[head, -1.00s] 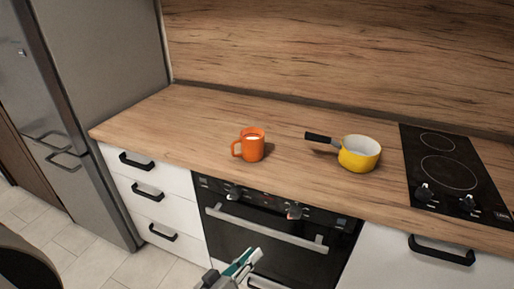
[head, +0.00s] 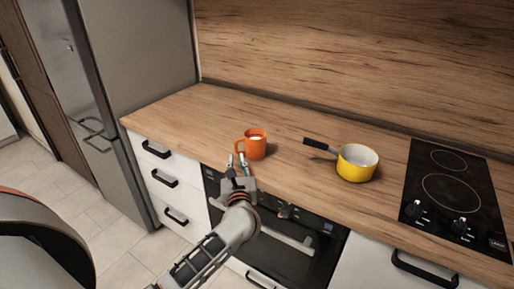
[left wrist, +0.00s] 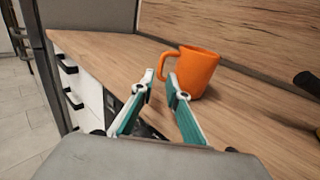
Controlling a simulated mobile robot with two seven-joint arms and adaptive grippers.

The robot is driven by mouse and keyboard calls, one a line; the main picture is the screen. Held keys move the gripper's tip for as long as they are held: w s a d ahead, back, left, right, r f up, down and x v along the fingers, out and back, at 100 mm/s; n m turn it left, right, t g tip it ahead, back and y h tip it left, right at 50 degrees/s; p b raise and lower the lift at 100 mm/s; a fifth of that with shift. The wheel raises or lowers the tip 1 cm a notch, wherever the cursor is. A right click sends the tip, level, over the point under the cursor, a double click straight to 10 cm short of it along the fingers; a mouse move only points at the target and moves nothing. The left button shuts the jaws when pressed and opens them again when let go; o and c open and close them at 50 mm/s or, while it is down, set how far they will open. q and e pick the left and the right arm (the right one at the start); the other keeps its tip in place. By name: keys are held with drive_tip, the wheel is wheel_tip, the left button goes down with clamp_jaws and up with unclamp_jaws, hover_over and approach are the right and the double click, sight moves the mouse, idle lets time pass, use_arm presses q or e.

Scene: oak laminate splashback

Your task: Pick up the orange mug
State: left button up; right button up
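The orange mug (head: 256,147) stands upright on the wooden worktop (head: 190,113), near its front edge, with its handle on the left. It also shows in the left wrist view (left wrist: 198,72), just beyond my fingers, its handle pointing left. My left gripper (head: 238,160) is at the worktop's front edge, just in front of the mug. In the left wrist view its two teal-and-white fingers (left wrist: 160,88) are apart with nothing between them. The mug's handle is just past the fingertips; whether they touch it I cannot tell. My right gripper is in neither view.
A yellow saucepan (head: 355,168) with a black handle stands right of the mug. A black hob (head: 450,190) lies further right. A tall grey fridge (head: 140,50) stands at the left end. An oven (head: 300,260) is below the worktop. The worktop left of the mug is clear.

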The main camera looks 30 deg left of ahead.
sight(236, 147)
use_arm(q)
drive_tip(key=p+x, duration=0.1)
drive_tip(key=x, duration=0.6)
drive_tip(key=shift+w+a+r, duration=0.1)
drive_tip(key=shift+w+a, duration=0.15)
drive_tip(key=shift+w, duration=0.05)
clamp_jaws()
drive_tip(key=shift+r, duration=0.1)
drive_tip(key=shift+r, duration=0.2)
